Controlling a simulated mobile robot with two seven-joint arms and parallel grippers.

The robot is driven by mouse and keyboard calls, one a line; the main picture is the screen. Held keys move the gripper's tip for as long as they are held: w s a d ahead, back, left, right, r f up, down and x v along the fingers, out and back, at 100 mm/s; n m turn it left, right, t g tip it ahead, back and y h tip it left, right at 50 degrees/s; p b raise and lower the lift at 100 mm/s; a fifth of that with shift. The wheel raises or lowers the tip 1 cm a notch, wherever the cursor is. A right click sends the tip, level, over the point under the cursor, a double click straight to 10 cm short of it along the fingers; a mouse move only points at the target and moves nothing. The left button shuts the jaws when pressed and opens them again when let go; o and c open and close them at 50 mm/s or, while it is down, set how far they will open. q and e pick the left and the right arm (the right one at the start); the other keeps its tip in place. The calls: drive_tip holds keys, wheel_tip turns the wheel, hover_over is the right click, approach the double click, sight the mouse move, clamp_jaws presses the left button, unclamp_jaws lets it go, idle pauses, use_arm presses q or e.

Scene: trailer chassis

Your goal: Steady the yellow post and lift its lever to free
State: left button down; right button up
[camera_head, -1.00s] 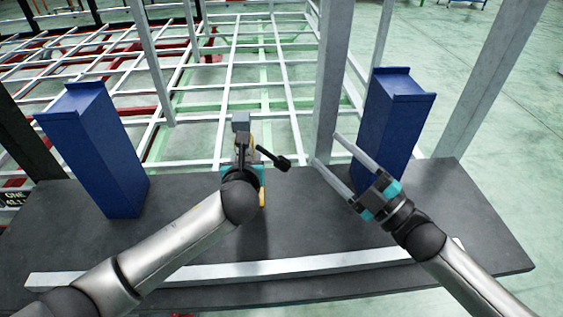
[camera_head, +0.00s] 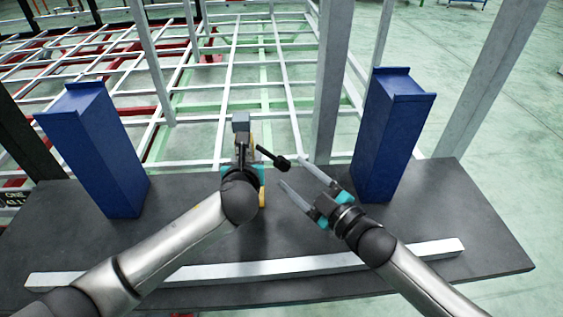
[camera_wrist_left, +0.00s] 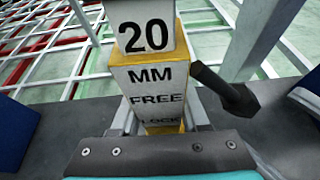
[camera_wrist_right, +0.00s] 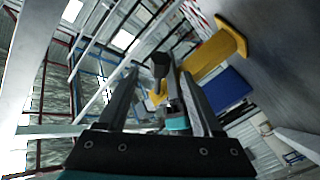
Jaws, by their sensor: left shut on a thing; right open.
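The yellow post (camera_head: 262,196) stands upright on the dark table, with a grey block (camera_head: 240,122) at its top. In the left wrist view the post (camera_wrist_left: 180,82) shows pale labelled faces reading "20" and "MM FREE LOCK". My left gripper (camera_head: 243,172) is shut on the post, partly hidden by my arm. The black lever (camera_head: 270,155) sticks out to the right of the post and ends in a thick knob; it also shows in the left wrist view (camera_wrist_left: 225,88). My right gripper (camera_head: 291,172) is open and empty, its fingertips close to the knob. In the right wrist view the knob (camera_wrist_right: 160,64) appears between the fingers.
A blue pillar (camera_head: 95,150) stands at left on the table and another blue pillar (camera_head: 392,135) at right, just beyond my right gripper. A pale bar (camera_head: 270,269) lies along the front of the table (camera_head: 480,235). A grey upright (camera_head: 329,80) rises behind.

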sight(286, 167)
drive_tip(key=shift+x, duration=2.85)
drive_tip(key=shift+c, duration=0.3)
clamp_jaws()
